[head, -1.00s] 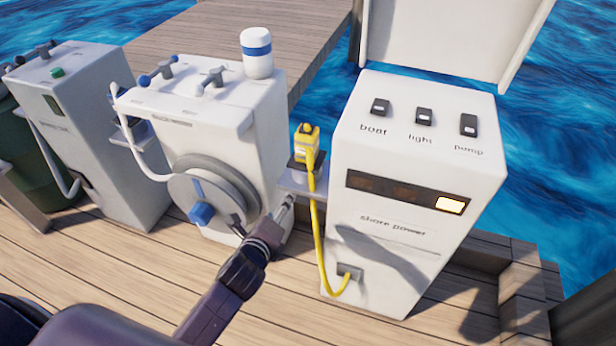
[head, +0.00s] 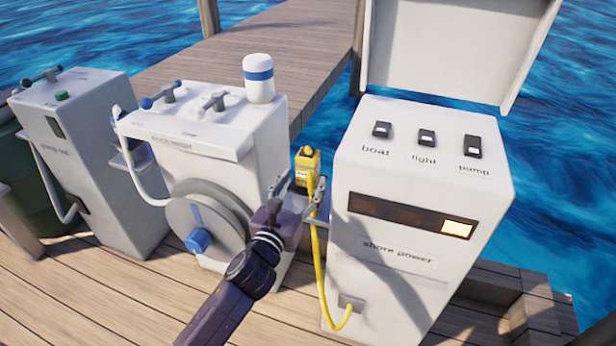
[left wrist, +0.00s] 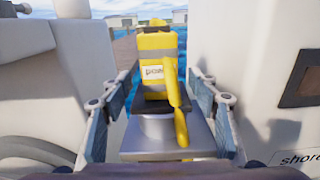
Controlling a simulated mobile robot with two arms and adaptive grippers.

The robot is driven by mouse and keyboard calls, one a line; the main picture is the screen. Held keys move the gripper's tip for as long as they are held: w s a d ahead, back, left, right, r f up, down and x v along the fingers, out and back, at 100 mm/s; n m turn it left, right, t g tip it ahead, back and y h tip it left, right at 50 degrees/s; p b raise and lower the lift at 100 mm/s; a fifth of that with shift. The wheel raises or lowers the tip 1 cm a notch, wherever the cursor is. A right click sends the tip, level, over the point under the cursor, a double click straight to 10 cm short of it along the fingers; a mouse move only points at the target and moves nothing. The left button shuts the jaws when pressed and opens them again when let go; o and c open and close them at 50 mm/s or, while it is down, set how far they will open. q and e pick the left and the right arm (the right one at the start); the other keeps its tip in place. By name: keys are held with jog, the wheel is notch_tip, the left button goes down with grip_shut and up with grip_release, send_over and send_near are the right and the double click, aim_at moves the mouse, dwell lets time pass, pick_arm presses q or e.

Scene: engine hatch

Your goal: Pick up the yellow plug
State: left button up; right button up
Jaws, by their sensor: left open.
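The yellow plug (head: 308,161) stands upright on a small grey shelf on the left side of the white shore power box (head: 390,282). Its yellow cable hangs down and enters the box near the bottom. My left gripper (head: 302,190) is open just in front of the plug. In the left wrist view the plug (left wrist: 158,62) is upright between the spread fingers of the gripper (left wrist: 160,105), a little beyond them, on a grey metal holder (left wrist: 165,132). I see no contact between the fingers and the plug. My right gripper is not in view.
A white fresh water box (head: 262,150) with a hose reel (head: 205,222) stands close to the left of the plug. The shore power box is close on the right, with boat, light and pump switches. Water lies behind; wooden decking is in front.

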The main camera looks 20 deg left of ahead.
aim_at(305, 177)
pick_arm(q)
jog(key=shift+w+b, duration=0.4)
jog(key=shift+w, duration=1.9)
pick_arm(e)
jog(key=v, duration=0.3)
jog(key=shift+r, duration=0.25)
pick_arm(q)
jog(key=shift+c, duration=0.4)
jog(key=shift+d, duration=0.1)
jog(key=c, duration=1.3)
grip_shut()
jog(key=shift+r, duration=0.2)
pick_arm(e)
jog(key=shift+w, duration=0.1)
